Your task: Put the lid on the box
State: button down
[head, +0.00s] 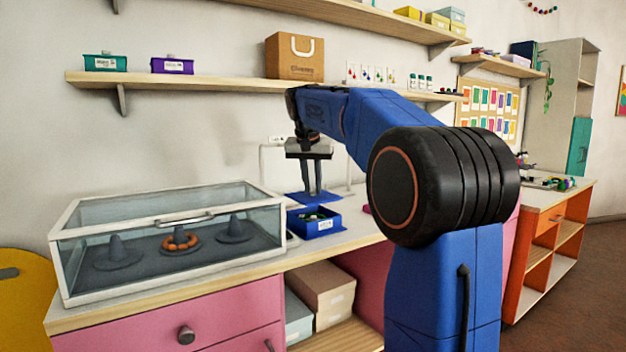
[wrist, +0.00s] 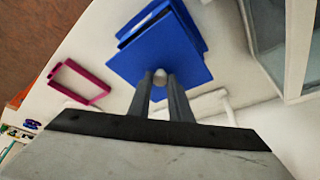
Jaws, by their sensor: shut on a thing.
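The flat blue lid (head: 315,197) hangs level under my gripper (head: 313,190). My gripper is shut on the lid's small pale knob, which shows between the fingertips in the wrist view (wrist: 161,78). The open blue box (head: 316,228) stands on the counter with a white label on its front and small dark and coloured bits inside. In the head view the lid is above and behind the box, apart from it. In the wrist view the lid (wrist: 165,55) hides much of the box (wrist: 193,18), whose far part shows beyond the lid's edge.
A glass display case (head: 160,240) with dark cones and an orange bead ring stands left of the box. A magenta frame (wrist: 78,82) lies on the counter beside the box. A white stand (head: 272,165) rises behind my gripper. Shelves (head: 200,84) run above.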

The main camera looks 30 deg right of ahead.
aim_at(313, 196)
jog(key=shift+f, duration=1.95)
jog(key=shift+f, duration=0.4)
dwell(0.6)
jog(key=c, duration=1.1)
grip_release()
jog(key=shift+r, duration=0.1)
jog(key=shift+r, duration=3.9)
grip_shut()
